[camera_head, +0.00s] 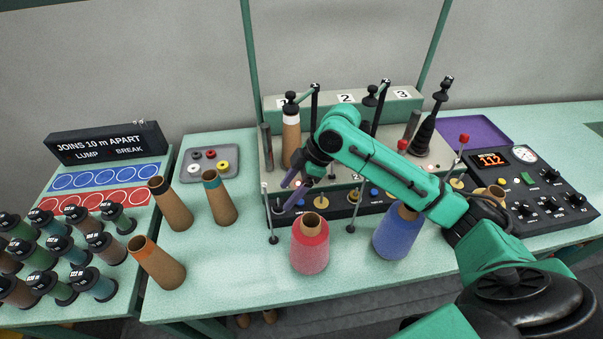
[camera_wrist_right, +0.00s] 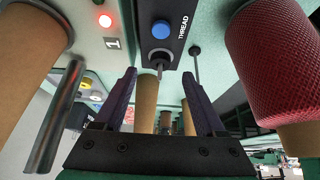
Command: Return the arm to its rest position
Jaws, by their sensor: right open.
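My right arm (camera_head: 385,165) is green with black joints. It reaches in from the lower right, over the gantry table, toward station 1. My right gripper (camera_head: 295,192) hangs near the front of the tufting machine, above and left of the red yarn cone (camera_head: 310,250). In the wrist view the right gripper (camera_wrist_right: 162,100) is open, its two dark fingers apart, with nothing held between them. A brown tube shows in the background between the fingers. The red cone (camera_wrist_right: 278,60) is at the right of that view. My left gripper is not in view.
A blue cone (camera_head: 394,238) stands right of the red one, partly under my arm. Brown tubes (camera_head: 158,265) stand on the left of the table. A control box (camera_head: 540,190) sits at the right. Thin posts (camera_head: 270,215) rise near the gripper. A rack of spools is at far left.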

